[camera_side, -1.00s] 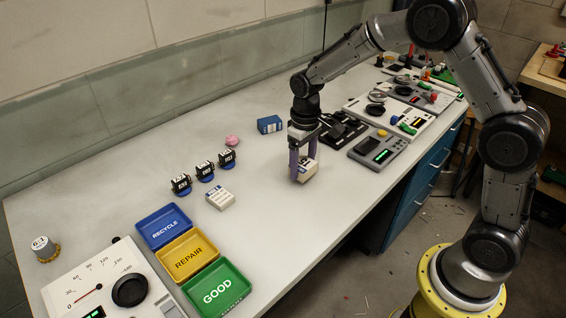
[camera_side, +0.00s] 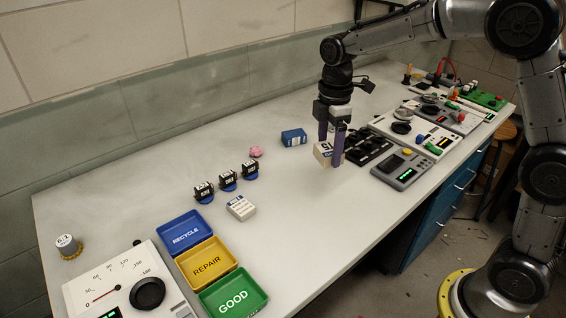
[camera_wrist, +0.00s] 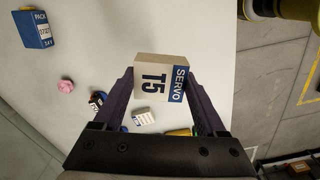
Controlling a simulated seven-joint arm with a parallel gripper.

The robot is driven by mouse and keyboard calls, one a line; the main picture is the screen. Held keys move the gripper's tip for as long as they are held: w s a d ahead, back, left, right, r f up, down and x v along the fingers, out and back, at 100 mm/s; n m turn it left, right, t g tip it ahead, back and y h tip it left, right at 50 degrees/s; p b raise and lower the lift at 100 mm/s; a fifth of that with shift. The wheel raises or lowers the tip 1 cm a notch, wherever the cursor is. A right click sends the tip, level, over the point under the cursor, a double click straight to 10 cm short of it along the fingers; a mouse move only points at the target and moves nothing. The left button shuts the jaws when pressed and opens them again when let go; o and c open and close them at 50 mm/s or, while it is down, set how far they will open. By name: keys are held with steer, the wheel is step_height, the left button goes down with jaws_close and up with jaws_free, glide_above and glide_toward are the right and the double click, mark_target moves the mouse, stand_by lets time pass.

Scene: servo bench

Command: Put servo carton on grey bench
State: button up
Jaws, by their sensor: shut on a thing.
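The carton appears held a little above the grey bench (camera_side: 290,205). The bench's pale top is bare below and in front of the carton. In the wrist view the fingers (camera_wrist: 160,92) touch the carton's left and right sides.
A blue box (camera_side: 293,137) and pink lump (camera_side: 255,151) lie left of the carton. Black servos (camera_side: 228,180), a white box (camera_side: 240,207), and blue, yellow (camera_side: 208,263) and green trays stand further left. Instruments (camera_side: 402,168) crowd the right.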

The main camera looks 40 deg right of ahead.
glide_toward(287, 173)
steer(key=s+r, duration=0.2)
steer(key=s, duration=0.3)
steer(key=w+f, duration=0.3)
steer(key=shift+w+f, duration=0.7)
steer(key=shift+f, duration=0.1)
steer(key=shift+w+f, duration=0.2)
steer(key=shift+f, duration=0.7)
steer(key=shift+w+f, duration=0.15)
steer(key=shift+f, duration=0.7)
steer(key=shift+f, duration=0.15)
steer(key=o, duration=1.3)
steer(key=shift+f, duration=0.1)
